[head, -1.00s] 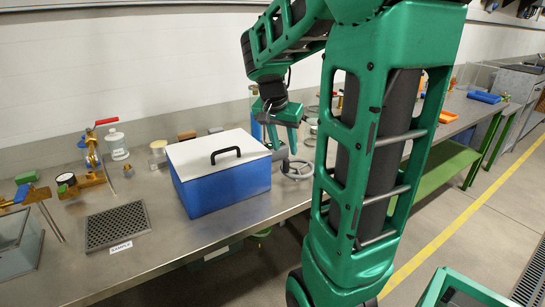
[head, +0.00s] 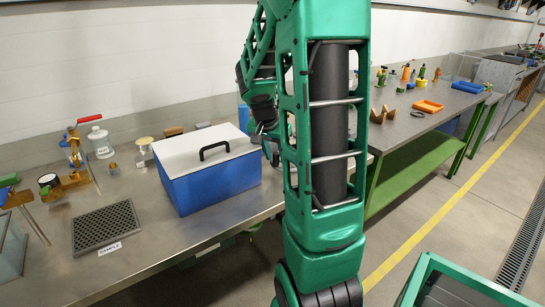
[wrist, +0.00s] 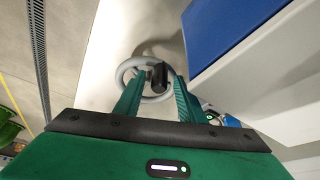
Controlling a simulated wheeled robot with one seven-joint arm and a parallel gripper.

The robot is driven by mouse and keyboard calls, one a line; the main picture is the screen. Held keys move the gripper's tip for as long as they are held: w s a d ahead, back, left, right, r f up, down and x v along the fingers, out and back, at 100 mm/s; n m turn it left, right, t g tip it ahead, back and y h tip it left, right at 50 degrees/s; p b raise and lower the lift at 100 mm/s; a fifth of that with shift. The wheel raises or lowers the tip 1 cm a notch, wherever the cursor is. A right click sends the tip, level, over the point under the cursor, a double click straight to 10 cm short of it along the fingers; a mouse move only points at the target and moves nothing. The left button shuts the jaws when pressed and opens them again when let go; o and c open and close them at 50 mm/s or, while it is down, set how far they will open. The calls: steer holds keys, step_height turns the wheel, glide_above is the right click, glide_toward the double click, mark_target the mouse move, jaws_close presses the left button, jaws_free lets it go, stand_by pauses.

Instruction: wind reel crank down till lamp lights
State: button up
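In the wrist view, a grey ring-shaped crank wheel (wrist: 121,74) with an upright black knob (wrist: 158,76) lies ahead of my gripper (wrist: 157,82). My two green fingers are apart, one on each side of the knob, with narrow gaps showing; contact cannot be made out. In the head view my own arm hides the wheel and my fingers. No lamp can be made out for certain; a small round thing with a green spot (wrist: 211,118) shows beside the right finger in the wrist view.
A blue case with a white lid (head: 212,182) stands on the steel bench, close left of my arm; its blue side (wrist: 222,28) is near my right finger in the wrist view. A dark grate (head: 105,226) and brass fittings (head: 66,186) lie farther left. An orange tray (head: 428,106) is on the right bench.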

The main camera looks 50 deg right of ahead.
jaws_close()
steer(key=shift+s+n, duration=0.2)
steer(key=shift+n, duration=0.1)
stand_by(0.6)
steer(key=n, duration=0.1)
steer(key=s+n+t, duration=0.1)
steer(key=n, duration=0.1)
steer(key=shift+s+y, duration=0.3)
steer(key=shift+y, duration=0.1)
steer(key=shift+s+d+n+t+y, duration=0.15)
steer(key=shift+s+n+t, duration=0.15)
steer(key=shift+n, duration=0.55)
steer(key=shift+s+d+n+t+y, duration=0.2)
steer(key=shift+s+n+t, duration=0.15)
steer(key=shift+n, duration=0.45)
steer(key=shift+s+d+n+t+y, duration=0.15)
steer(key=shift+s+n+t, duration=0.15)
steer(key=shift+n, duration=0.55)
jaws_free()
